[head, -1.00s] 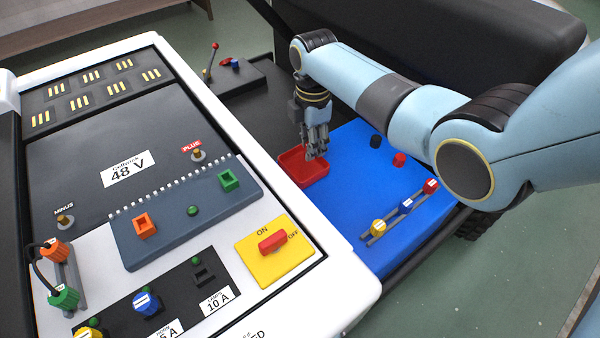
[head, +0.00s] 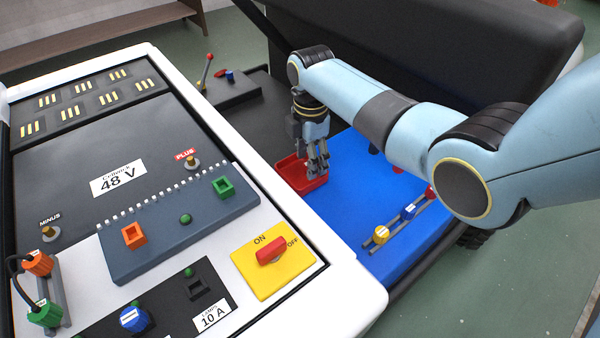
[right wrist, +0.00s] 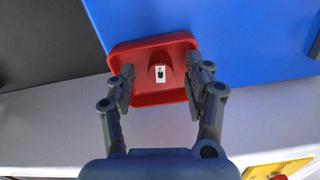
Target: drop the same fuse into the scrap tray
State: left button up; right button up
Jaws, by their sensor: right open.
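The red scrap tray (head: 289,172) stands at the back left corner of the blue mat in the head view. In the right wrist view the tray (right wrist: 146,99) lies below the fingers. A red fuse with a white label (right wrist: 160,73) is inside the tray, between the spread fingers and apart from them. My right gripper (head: 318,173) is open over the tray; in the right wrist view (right wrist: 161,75) its jaws hold nothing. The fuse is not clear in the head view. My left gripper is not in view.
The blue mat (head: 350,200) bears a rack with yellow, blue and red fuses (head: 408,212). The cart panel (head: 70,160) is at the left, with a red switch on a yellow plate (head: 272,262). An empty fuse slot (head: 198,287) shows by the 10 A label.

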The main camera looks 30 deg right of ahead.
notch_tip(320, 180, up, 12)
dwell(0.5)
dwell(0.3)
